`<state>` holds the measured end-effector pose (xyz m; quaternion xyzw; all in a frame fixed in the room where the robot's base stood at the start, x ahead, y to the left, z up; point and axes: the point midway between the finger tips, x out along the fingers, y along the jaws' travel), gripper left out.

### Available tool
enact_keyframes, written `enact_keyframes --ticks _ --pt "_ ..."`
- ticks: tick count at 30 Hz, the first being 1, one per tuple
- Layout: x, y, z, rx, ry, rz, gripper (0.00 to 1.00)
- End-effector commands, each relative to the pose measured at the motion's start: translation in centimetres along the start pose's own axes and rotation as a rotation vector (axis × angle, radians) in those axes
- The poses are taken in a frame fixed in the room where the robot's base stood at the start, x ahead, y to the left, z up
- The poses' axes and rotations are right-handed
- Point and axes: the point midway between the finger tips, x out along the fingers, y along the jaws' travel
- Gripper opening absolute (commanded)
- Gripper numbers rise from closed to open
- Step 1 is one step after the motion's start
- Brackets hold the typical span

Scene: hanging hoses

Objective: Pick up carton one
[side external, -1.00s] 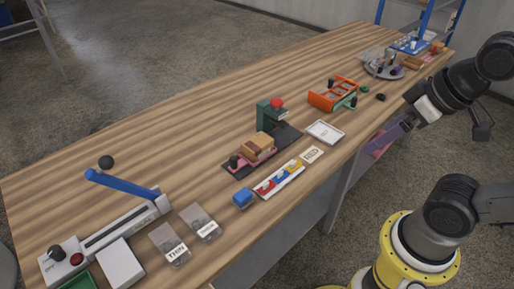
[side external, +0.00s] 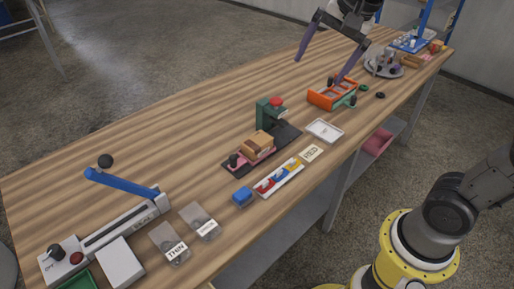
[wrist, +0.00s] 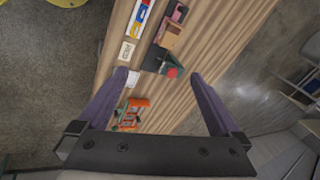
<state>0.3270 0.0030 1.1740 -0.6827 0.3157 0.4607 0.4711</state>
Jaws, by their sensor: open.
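No object is readably marked as carton one. A tan, carton-like block (side external: 258,143) sits on a pink and dark fixture (side external: 240,162) in the middle of the bench; it also shows near the top of the wrist view (wrist: 170,37). Whether it is carton one I cannot tell. My gripper (side external: 318,71) is open and empty, its purple fingers pointing down above the far half of the bench. In the side view one fingertip overlaps the orange frame (side external: 325,100); contact cannot be told. In the wrist view the spread fingers (wrist: 158,74) frame the bench, with nothing between them held.
A green stand with a red knob (side external: 272,112) rises behind the block. A white tray (side external: 325,131), a colored strip (side external: 279,177) and a blue cube (side external: 242,197) lie near the front edge. A blue-lever device (side external: 125,190) stands at near left. The bench's back strip is clear.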

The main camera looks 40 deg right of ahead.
Motion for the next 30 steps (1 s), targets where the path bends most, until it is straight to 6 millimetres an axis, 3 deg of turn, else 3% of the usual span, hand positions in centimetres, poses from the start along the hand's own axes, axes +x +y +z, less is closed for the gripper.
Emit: enact_keyframes --ticks 1,6,12,18,30 --pt "1.5 -1.8 -0.6 0.063 -0.011 0.031 1.00" --pt "6.7 -6.5 -2.2 0.258 -0.030 0.121 1.00" --pt "14.8 -9.7 -3.1 0.371 -0.043 0.237 1.00" --pt "21.4 -9.7 -2.8 0.364 -0.060 0.337 1.00" --pt "27.3 -7.2 -1.8 0.359 -0.069 0.388 1.00"
